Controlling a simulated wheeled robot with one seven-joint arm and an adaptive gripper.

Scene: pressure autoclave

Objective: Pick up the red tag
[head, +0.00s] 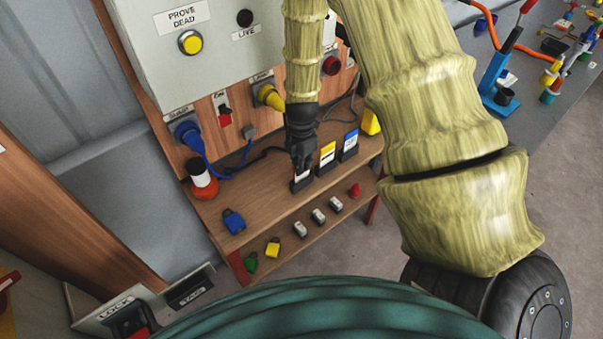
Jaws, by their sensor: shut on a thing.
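My gripper (301,164) points down over the wooden shelf of the panel stand and is shut on the red tag (302,175). Only a small, mostly white lower part of this tag shows below my fingers; its upper part is hidden by them. The tag is at its dark holder (302,185), the leftmost of three in a slanting row. I cannot tell whether it still sits in the slot or is slightly raised.
A yellow-topped tag (327,154) and a blue-topped tag (349,140) stand in holders close to the right. The grey panel box (215,70) and plugged cables rise behind. Small padlocks sit on the lower shelf (285,262).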

